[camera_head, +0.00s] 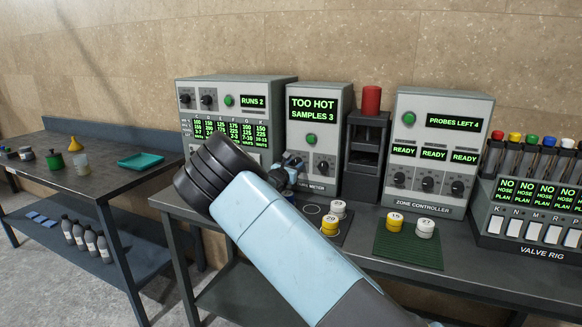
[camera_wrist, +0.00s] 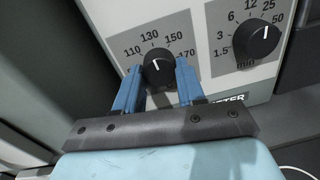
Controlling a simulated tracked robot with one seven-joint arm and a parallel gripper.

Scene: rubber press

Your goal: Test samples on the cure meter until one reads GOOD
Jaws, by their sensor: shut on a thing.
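The cure meter (camera_head: 319,103) stands in the middle of the bench. Its display reads TOO HOT, SAMPLES 3, with a green button (camera_head: 311,140) below. My gripper (camera_wrist: 157,72) is shut on its left knob (camera_wrist: 156,66), one blue finger on each side. That knob's pointer is up and slightly left, near 130. The right knob (camera_wrist: 264,40) is free, its pointer roughly up. Yellow (camera_head: 329,227) and white (camera_head: 338,208) numbered samples stand on a dark ringed mat. A yellow sample (camera_head: 395,221) and a white one (camera_head: 425,228) stand on a green mat (camera_head: 400,252).
Left of the meter, a panel (camera_head: 240,92) reads RUNS 2, partly hidden by my arm. A press with a red top (camera_head: 371,100), the zone controller (camera_head: 442,108) and the valve rig (camera_head: 520,240) stand to the right. A side table (camera_head: 100,185) is at the left.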

